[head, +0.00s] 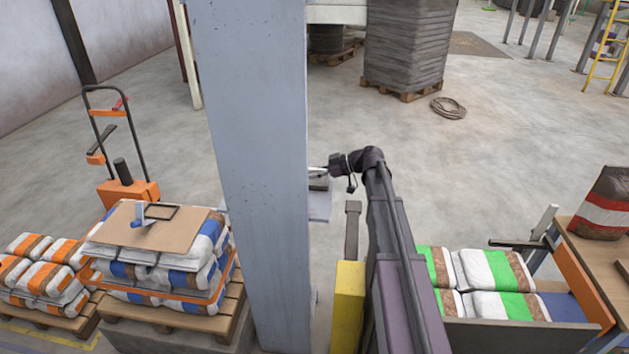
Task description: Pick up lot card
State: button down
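My gripper (318,171) is at the end of my dark arm, right beside the right edge of the tall grey column (250,150). Its fingers look thin and pale, and their tips reach the column's edge, where they are partly hidden. I cannot tell whether they are open or shut. A small pale grey bracket or holder (319,207) sticks out from the column's right side just below the gripper. I cannot clearly make out a lot card; any card at the bracket is too small or hidden to tell.
A pallet stack of blue-striped bags (180,270) carries a brown board (150,226) at the left, with a pallet truck (128,190) behind. Green-striped bags (490,270) lie at the right beside a wooden table (600,245). A wrapped stack (405,45) stands behind. The middle floor is clear.

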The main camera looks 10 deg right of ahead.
aim_at(314, 169)
jog(key=shift+r, duration=0.15)
dwell(0.3)
notch_tip(314, 169, up, 10)
jog(key=p, duration=1)
dwell(0.7)
jog(key=shift+w+a, duration=0.3)
jog(key=shift+a, duration=0.6)
jog(key=shift+f, duration=0.2)
notch_tip(314, 169, down, 6)
jog(key=b, duration=0.6)
